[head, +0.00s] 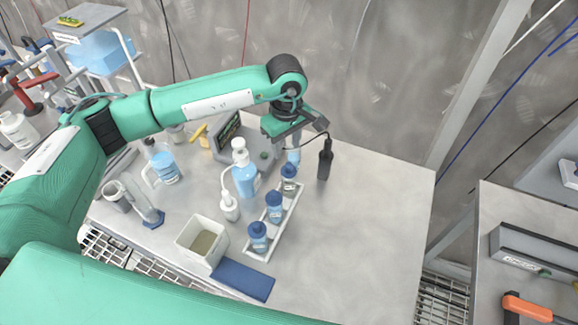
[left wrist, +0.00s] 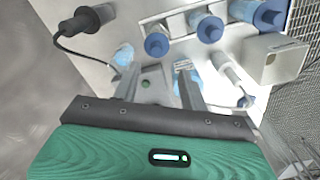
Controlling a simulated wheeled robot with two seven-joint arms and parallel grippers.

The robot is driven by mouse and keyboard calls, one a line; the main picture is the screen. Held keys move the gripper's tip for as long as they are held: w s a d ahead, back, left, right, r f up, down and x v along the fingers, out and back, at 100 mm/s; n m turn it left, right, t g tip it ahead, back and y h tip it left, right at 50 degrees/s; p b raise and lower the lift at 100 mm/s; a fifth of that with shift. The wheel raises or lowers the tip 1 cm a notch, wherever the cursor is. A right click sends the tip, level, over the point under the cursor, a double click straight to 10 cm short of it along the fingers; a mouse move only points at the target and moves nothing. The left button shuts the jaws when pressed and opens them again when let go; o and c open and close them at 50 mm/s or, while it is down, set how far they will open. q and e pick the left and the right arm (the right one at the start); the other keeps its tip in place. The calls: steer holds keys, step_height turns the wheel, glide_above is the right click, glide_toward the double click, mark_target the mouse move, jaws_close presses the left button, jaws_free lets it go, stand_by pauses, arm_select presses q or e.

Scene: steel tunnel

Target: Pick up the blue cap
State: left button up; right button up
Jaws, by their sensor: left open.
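Several bottles with dark blue caps stand in a row in a white tray (head: 262,252). Their caps show in the head view: the near cap (head: 257,229), the middle cap (head: 274,198) and the far cap (head: 289,171). In the left wrist view, blue caps show at the top right (left wrist: 268,17), the upper middle (left wrist: 208,28) and nearer my fingers (left wrist: 157,45). My left gripper (head: 293,145) is above the far end of the row. In the left wrist view its two fingers (left wrist: 160,85) are apart, with no cap between them. My right gripper is not in view.
A black corded device (head: 325,160) stands right of the gripper. The bench's right part is clear. A metal wall (head: 380,80) rises behind.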

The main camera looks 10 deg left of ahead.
mark_target(289, 165)
arm_select(q)
step_height(289, 165, down, 3)
steer(key=shift+p, duration=0.3)
steer(key=shift+d+f+p, duration=0.15)
steer(key=shift+f+p, duration=0.35)
step_height(289, 165, down, 3)
steer(key=shift+w+d+f+p, duration=0.1)
steer(key=shift+w+f+p, duration=0.05)
steer(key=shift+p, duration=0.8)
steer(key=shift+f, duration=0.5)
steer(key=c, duration=0.5)
